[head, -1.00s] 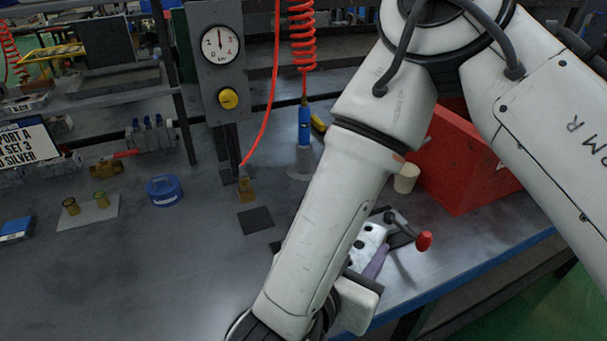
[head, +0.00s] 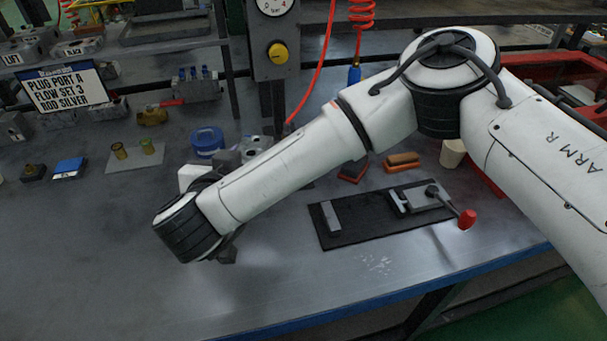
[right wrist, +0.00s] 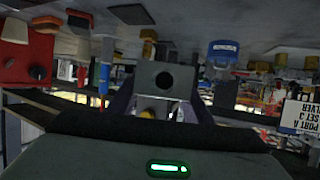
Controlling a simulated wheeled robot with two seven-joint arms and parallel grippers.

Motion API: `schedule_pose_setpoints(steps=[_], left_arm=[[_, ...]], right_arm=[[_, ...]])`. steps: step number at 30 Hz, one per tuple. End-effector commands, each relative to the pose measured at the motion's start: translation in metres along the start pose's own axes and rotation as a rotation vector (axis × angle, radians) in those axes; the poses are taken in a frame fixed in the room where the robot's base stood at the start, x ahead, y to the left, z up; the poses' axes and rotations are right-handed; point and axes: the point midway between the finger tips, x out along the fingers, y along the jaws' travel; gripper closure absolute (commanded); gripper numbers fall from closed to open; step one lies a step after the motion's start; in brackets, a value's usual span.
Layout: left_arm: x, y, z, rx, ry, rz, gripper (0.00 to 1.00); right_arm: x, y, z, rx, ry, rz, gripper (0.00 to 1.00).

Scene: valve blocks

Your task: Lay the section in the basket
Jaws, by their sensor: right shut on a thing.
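My right gripper (right wrist: 160,104) is shut on a grey metal section (right wrist: 163,78) with a round dark port, seen between its purple fingers in the right wrist view. In the head view the section (head: 256,146) partly shows behind my right forearm, near the blue tape roll. The fingers are mostly hidden there. A red box (head: 484,187) stands at the right, partly behind my right arm; I cannot tell whether it is the basket. No other clear basket shows. My left gripper is not in view.
A black mat (head: 365,225) with a red-knobbed clamp (head: 430,196) lies front right. An orange block (head: 403,161) and a cream cylinder (head: 452,153) are behind it. A blue tape roll (head: 207,141) and a sign (head: 66,89) are left. The front left table is clear.

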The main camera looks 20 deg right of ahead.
Motion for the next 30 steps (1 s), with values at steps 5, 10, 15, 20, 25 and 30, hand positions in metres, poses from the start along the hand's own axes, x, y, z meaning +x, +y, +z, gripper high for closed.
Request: schedule_pose_setpoints(steps=[5,10,15,20,25,30], left_arm=[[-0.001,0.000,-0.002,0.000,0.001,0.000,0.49],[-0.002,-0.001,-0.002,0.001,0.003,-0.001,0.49],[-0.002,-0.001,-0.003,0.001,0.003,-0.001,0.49],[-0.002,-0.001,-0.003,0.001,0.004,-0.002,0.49],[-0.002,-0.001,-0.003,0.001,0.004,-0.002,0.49],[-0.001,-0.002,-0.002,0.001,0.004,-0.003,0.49]], right_arm=[[0.011,0.001,0.027,-0.001,-0.001,0.002,0.97],[0.021,0.000,0.050,0.001,0.000,0.001,0.97],[0.025,0.000,0.061,0.001,0.002,0.001,0.97],[0.034,0.001,0.082,0.001,0.000,0.003,0.97],[0.037,0.000,0.090,0.002,0.003,0.001,0.97],[0.038,0.000,0.091,0.002,0.003,0.001,0.97]])
